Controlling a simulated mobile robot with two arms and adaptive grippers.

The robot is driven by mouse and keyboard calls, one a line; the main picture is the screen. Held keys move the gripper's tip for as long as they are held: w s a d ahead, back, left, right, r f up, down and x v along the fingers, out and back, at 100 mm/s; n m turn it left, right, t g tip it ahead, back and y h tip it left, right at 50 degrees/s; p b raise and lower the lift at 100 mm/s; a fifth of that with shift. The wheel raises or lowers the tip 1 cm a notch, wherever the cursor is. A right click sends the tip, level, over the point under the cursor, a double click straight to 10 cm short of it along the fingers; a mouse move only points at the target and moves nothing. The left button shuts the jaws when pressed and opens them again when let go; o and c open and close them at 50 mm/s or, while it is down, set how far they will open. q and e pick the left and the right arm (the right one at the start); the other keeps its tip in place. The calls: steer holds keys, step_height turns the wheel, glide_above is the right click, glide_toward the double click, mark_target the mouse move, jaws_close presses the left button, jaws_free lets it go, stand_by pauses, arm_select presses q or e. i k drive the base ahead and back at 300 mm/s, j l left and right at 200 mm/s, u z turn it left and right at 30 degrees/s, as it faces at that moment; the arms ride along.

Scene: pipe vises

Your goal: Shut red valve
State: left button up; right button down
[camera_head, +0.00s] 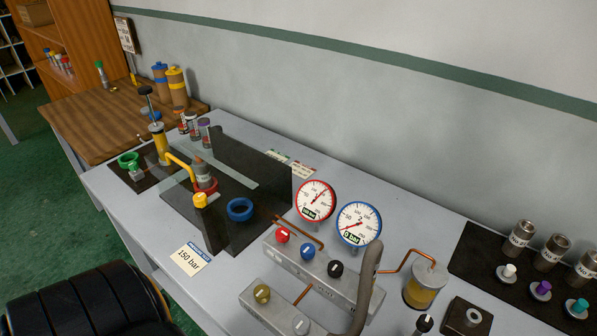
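The red valve is a small red knob (283,235) on top of a grey metal block (310,268) on the grey table. Blue and black knobs stand beside it on the same block. Whether the red valve is open or shut cannot be told from its look. A red-rimmed gauge (316,200) stands behind it with its needle up to the right. A blue-rimmed gauge (359,223) beside it reads 0 bar. Neither of my grippers is in view.
A clear shield and black plates (262,178) stand left of the block. A grey curved bar (367,285) rises right of the knobs. A copper pipe leads to a yellow-filled cylinder (425,286). A "150 bar" card (190,259) lies at the front. A black ribbed shape fills the lower left.

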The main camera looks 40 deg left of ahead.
mark_target(282, 234)
steer(key=u, duration=1.05)
steer(key=z, duration=0.1)
steer(key=k+j, duration=0.05)
